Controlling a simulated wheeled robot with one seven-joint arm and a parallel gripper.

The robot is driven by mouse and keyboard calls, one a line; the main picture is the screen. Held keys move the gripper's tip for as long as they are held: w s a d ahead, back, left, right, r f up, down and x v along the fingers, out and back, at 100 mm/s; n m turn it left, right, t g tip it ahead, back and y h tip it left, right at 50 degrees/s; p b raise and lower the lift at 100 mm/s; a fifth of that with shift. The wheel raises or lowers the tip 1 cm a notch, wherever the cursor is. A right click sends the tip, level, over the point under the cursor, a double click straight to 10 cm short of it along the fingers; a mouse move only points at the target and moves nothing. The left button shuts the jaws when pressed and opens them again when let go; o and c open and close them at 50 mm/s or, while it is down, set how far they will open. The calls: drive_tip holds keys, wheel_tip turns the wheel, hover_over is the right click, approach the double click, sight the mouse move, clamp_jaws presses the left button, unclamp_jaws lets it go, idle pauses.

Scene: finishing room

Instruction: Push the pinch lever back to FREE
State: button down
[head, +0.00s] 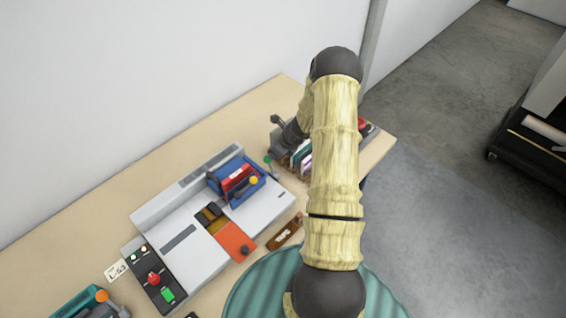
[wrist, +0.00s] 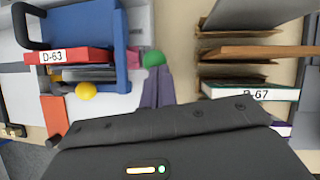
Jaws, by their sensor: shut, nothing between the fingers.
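A lever with a green ball knob (head: 268,160) stands at the right end of the grey machine (head: 265,207); I take it for the pinch lever. In the wrist view its green knob (wrist: 153,58) shows just beyond my fingertips. My gripper (head: 279,152) is shut and empty, close beside the knob; I cannot tell whether they touch. In the wrist view the gripper's two fingers (wrist: 156,72) lie together. The lever's rod is mostly hidden in the wrist view. No FREE marking is legible.
A blue carriage (head: 225,172) holds a red D-63 piece (wrist: 80,55) and a yellow knob (head: 253,181). A rack of upright boards or folders (head: 301,158) stands close right of my gripper. An orange plate (head: 234,240) and a control panel (head: 155,281) are nearer.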

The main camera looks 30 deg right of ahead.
drive_tip(key=w+r+b+v, duration=0.1)
drive_tip(key=v, duration=1.1)
drive_tip(key=shift+w, duration=0.35)
drive_tip(key=shift+a, duration=0.1)
drive_tip(key=s+a+r+n+g+h+b, duration=0.1)
drive_tip(key=s+a+r+n+b, duration=0.1)
drive_tip(key=s+a+n, duration=0.8)
drive_tip(key=s+a+r+n+g+h+b, duration=0.1)
drive_tip(key=s+a+r+n, duration=0.4)
drive_tip(key=n, duration=1.6)
drive_tip(key=s+a+h+b, duration=0.1)
drive_tip(key=s+a+b, duration=0.1)
drive_tip(key=s+a, duration=0.3)
drive_tip(key=shift+s+a+r, duration=0.25)
drive_tip(key=shift+a, duration=0.35)
